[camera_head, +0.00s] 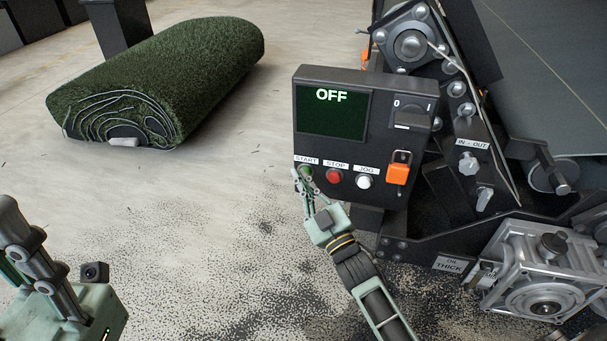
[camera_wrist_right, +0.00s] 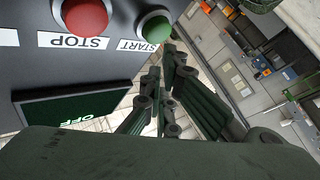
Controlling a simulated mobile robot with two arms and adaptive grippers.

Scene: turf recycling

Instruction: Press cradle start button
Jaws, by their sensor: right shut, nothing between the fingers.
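The control box (camera_head: 325,155) faces me in the head view, with a dark screen (camera_head: 332,110) reading OFF. Its green START button (camera_head: 306,174) is at the lower left, partly hidden by my right gripper (camera_head: 303,182). The right gripper is shut and empty, its fingertips at or very near the button; I cannot tell whether they touch. In the right wrist view the green START button (camera_wrist_right: 154,26) shows at the top, beside the closed fingers (camera_wrist_right: 168,75). My left gripper (camera_head: 20,240) is at the lower left, far from the box; its fingertips are not clear.
A red STOP button (camera_head: 334,176) and white JOG button (camera_head: 364,181) sit right of START. Machinery fills the right. A rolled green turf (camera_head: 165,75) lies at the back left.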

